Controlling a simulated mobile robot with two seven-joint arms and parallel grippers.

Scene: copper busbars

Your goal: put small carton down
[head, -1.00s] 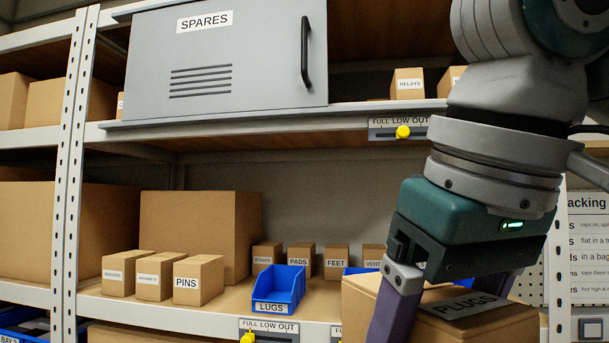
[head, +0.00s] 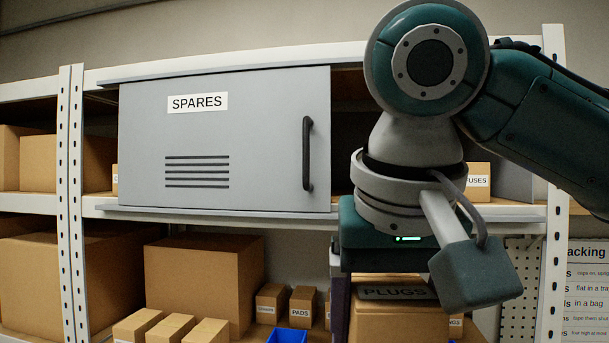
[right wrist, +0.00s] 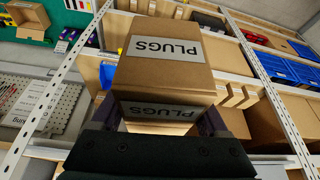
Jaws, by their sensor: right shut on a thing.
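The small carton (head: 398,322) is a brown box with a grey PLUGS label on top, low in the head view. It also fills the upper middle of the right wrist view (right wrist: 165,68), with PLUGS labels on two sides. My right gripper (head: 388,300) is shut on the carton from above, one purple finger along its left side. In the right wrist view, dark fingers (right wrist: 160,122) flank the carton. The carton's bottom is out of the head view, so I cannot tell whether it touches anything. My left gripper is not in view.
A grey SPARES cabinet (head: 250,140) with a black handle stands on the upper shelf. Small cartons, including PADS (head: 302,307), and a blue bin (head: 290,336) are on the shelf below. A white perforated post (head: 553,200) stands right of my arm.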

